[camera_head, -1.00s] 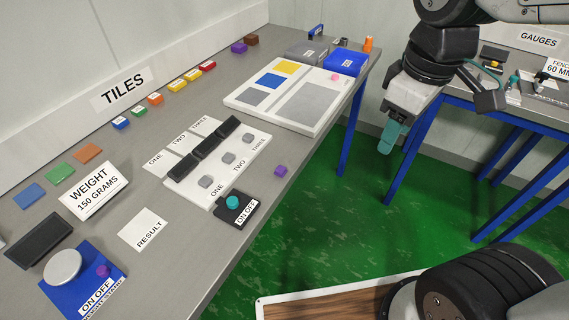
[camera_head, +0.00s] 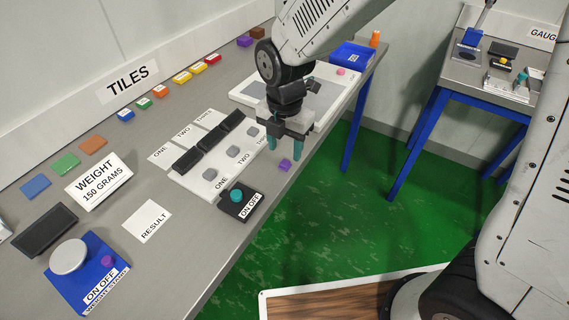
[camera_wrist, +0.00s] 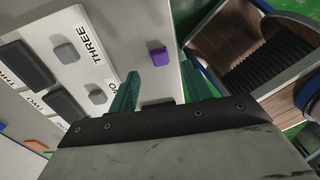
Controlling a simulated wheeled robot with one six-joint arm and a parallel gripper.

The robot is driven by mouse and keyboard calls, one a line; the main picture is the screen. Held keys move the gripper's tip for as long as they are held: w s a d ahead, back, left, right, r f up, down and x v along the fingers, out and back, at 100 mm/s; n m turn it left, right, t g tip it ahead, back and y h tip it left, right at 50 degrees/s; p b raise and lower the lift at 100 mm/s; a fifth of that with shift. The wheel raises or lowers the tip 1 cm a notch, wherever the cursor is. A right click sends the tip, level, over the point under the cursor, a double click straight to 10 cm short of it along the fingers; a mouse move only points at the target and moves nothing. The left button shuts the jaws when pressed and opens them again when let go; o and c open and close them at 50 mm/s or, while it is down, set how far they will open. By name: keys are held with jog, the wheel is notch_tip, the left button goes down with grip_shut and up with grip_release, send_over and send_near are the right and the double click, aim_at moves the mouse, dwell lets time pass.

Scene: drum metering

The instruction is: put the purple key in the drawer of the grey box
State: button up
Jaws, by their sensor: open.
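A small purple block (camera_head: 285,165), which I take as the purple key, lies on the grey table near its right edge, beside the white panel. It also shows in the wrist view (camera_wrist: 160,56), ahead of and between my fingertips. My gripper (camera_head: 284,146) is open and empty, its teal fingers pointing down just above the purple key. The fingers also show in the wrist view (camera_wrist: 159,80), apart from the key. The grey box is hidden behind my arm in the head view, so I cannot see its drawer.
The white panel (camera_head: 211,190) with grey and black blocks lies left of the key. A black ON OFF switch (camera_head: 238,204) is close by. A blue box (camera_head: 354,54) and an orange cylinder (camera_head: 375,39) stand at the far end. The table edge drops to green floor.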

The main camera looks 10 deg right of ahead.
aim_at(285, 162)
notch_tip(285, 162, down, 4)
jog(key=shift+f, duration=0.2)
grip_shut()
jog(key=shift+r, duration=0.15)
